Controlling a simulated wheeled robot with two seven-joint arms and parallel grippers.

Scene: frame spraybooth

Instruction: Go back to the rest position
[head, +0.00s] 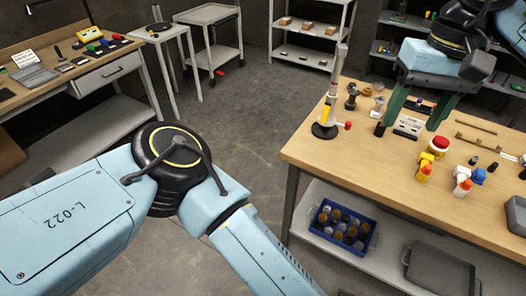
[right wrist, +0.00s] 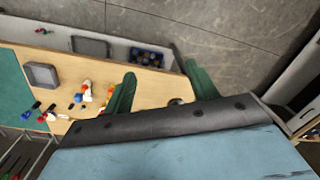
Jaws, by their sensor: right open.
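My right gripper (head: 412,122) comes in from the upper right over the wooden table (head: 375,155). Its two green fingers stand apart with nothing held between them. In the right wrist view the same open fingers (right wrist: 160,70) point toward the table edge. A small white label card (head: 408,126) shows between the fingers in the head view; whether they touch the tabletop I cannot tell. My left arm (head: 75,220), pale blue and marked L-022, reaches in from the left and bends down out of the bottom edge. Its gripper is out of view.
A slim white-and-yellow stand on a black base (head: 325,130) is left of the right gripper. Spray bottles (head: 425,168) stand in front. A blue crate (head: 335,248) and grey tray (head: 440,268) are on the lower shelf. Floor (head: 250,110) between benches is clear.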

